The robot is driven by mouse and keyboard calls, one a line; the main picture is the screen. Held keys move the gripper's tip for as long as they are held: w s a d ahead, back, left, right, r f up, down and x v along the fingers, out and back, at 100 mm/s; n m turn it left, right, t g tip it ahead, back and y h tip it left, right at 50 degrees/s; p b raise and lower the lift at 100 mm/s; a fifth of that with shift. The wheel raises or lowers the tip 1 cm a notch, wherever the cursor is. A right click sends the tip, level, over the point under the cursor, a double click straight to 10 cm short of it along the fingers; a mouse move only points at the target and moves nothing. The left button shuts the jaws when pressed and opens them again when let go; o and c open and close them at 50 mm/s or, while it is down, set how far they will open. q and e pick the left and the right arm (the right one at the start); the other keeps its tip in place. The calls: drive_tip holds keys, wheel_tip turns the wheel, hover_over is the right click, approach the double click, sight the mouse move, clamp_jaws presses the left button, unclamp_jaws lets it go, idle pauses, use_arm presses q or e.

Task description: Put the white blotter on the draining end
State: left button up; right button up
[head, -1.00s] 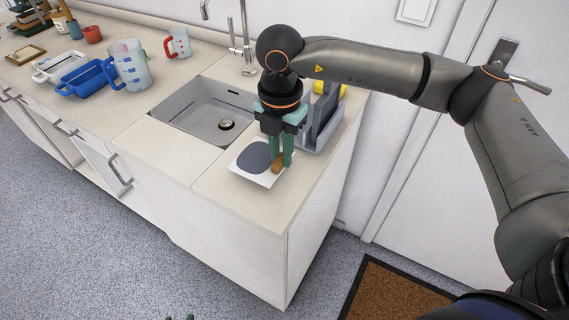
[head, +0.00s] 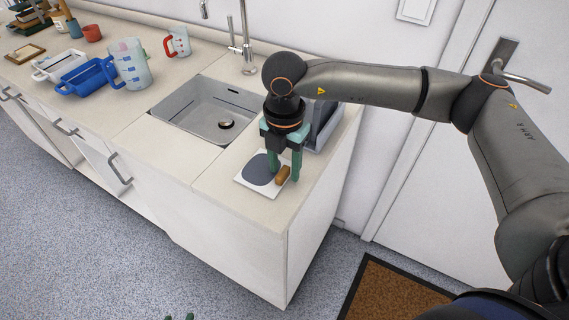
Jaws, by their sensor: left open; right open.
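A white square sheet (head: 243,180), which looks like the white blotter, lies flat on the counter end right of the sink. A dark grey round patch or disc (head: 258,171) covers much of it. A small brown block (head: 283,174) lies at its right side. My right gripper (head: 285,178) is open, pointing down, with its green fingers spread around or just behind the brown block; contact cannot be told.
The sink (head: 200,115) is left of the sheet, with a tap (head: 247,50) behind. A grey rack (head: 323,125) stands close behind my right gripper. Blue tray (head: 82,82), measuring jug (head: 130,65), red-handled jug (head: 178,42) and white tray (head: 50,68) stand further left.

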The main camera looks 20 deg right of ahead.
drive_tip(key=shift+r, duration=0.3)
wheel_tip(320, 180, up, 12)
idle(0.3)
drive_tip(key=shift+f, duration=0.15)
idle(0.3)
